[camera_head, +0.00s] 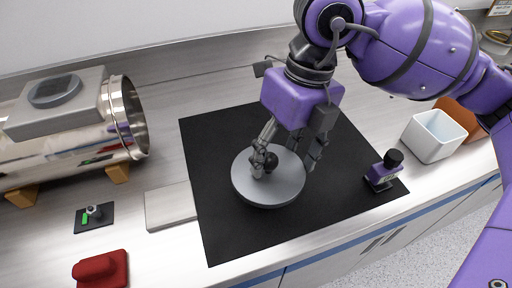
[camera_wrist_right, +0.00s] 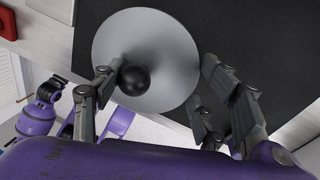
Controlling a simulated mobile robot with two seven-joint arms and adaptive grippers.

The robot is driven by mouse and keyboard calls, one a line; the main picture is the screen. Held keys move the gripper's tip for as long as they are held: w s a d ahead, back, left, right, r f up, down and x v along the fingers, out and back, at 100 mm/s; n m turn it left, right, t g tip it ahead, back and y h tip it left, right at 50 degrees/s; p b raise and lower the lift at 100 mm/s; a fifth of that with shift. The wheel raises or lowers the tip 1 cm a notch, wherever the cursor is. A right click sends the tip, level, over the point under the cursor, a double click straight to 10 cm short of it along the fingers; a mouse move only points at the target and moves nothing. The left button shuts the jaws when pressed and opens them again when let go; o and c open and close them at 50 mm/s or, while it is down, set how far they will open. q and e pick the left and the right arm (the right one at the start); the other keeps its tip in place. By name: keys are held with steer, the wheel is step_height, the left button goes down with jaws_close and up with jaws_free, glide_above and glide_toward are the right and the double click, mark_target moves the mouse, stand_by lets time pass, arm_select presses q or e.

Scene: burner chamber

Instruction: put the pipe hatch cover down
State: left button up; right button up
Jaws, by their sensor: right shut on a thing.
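The pipe hatch cover (camera_head: 268,192) is a round grey disc with a black ball knob. In the head view it is over the black mat (camera_head: 220,140), level or nearly so; I cannot tell whether it touches the mat. My right gripper (camera_head: 283,163) comes down from above and is shut on the cover at its knob. In the right wrist view the cover (camera_wrist_right: 165,50) shows its knob beside the left finger of the right gripper (camera_wrist_right: 155,90). My left gripper is not in view.
An open metal pipe (camera_head: 65,130) on wooden blocks stands at the left. A grey plate (camera_head: 170,206), a small black-and-green device (camera_head: 94,216) and a red object (camera_head: 100,269) lie near it. A purple device (camera_head: 384,170) and white box (camera_head: 433,136) are at the right. The mat's left side is clear.

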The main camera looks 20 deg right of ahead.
mark_target(283, 158)
steer(key=shift+w+d+f, duration=0.3)
steer(key=shift+w+f, duration=0.25)
steer(key=shift+f, duration=0.25)
steer(key=shift+w+f, duration=0.1)
steer(key=shift+f, duration=1.65)
steer(key=o, duration=1.7)
steer(key=r, duration=0.4)
steer(key=d+r, duration=0.1)
steer(key=r, duration=0.3)
steer(key=d+r, duration=0.1)
steer(key=r, duration=0.3)
steer(key=shift+w+r, duration=0.15)
steer(key=shift+w, duration=0.1)
